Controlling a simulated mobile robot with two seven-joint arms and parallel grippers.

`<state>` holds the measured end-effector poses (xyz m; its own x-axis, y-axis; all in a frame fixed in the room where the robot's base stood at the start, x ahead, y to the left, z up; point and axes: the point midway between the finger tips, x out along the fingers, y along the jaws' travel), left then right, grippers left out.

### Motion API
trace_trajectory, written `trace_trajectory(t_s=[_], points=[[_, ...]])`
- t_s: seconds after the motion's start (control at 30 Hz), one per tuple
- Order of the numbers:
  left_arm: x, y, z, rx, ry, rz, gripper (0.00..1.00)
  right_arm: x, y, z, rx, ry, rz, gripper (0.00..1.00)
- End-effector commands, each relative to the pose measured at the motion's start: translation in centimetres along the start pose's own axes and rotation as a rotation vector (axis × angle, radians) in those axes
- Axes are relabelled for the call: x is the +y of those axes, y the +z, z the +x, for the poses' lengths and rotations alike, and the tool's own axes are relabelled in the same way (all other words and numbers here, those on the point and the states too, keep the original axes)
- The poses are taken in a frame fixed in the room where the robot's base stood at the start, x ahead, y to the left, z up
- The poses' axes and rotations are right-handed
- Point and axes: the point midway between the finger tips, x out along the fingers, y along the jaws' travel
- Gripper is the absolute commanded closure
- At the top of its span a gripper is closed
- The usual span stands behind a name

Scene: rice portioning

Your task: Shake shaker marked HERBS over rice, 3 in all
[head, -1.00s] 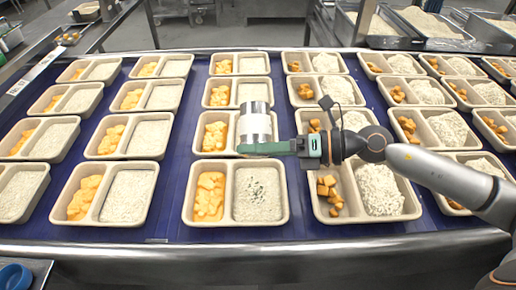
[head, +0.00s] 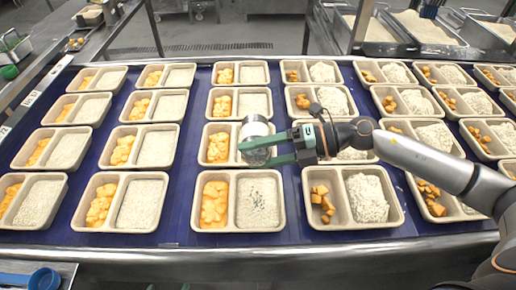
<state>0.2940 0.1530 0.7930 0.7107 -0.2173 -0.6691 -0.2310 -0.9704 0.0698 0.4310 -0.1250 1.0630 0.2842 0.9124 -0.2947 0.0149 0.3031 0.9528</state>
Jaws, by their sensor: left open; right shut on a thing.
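My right gripper (head: 270,147) reaches in from the right, shut around a shaker (head: 255,130). The shaker has a pale upper part and a darker, speckled lower end. It looks tilted, and no lettering on it can be read. In the picture it sits just behind the front middle tray (head: 195,213), covering part of the tray behind. The front tray's right compartment holds rice (head: 259,204) with a few green flecks on top. Its left compartment holds yellow-orange chunks (head: 214,203). My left gripper is not in view.
Rows of similar two-compartment trays (head: 128,203) fill the blue belt (head: 80,214), with narrow gaps between. Most rice looks plain. Metal bins with rice (head: 425,28) stand at the back right. A blue cup-like item (head: 45,278) lies at the lower left.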

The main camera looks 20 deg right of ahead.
Motion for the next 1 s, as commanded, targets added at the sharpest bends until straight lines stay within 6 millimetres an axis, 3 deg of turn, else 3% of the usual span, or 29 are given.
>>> trace_trajectory(t_s=[0.7, 0.83, 1.0], points=[[0.0, 0.3, 0.2, -0.005, -0.001, 0.0, 0.01, 2.4, 0.2, -0.7, 0.423, -0.004, 1.356, 0.88], [-0.1, 0.2, 0.2, -0.003, -0.001, 0.0, 0.01, 2.7, 0.2, -0.8, 0.474, -0.004, 1.524, 0.88], [-0.1, 0.1, 0.2, -0.002, -0.001, 0.001, 0.01, 2.8, 0.2, -0.9, 0.488, -0.005, 1.572, 0.88]])
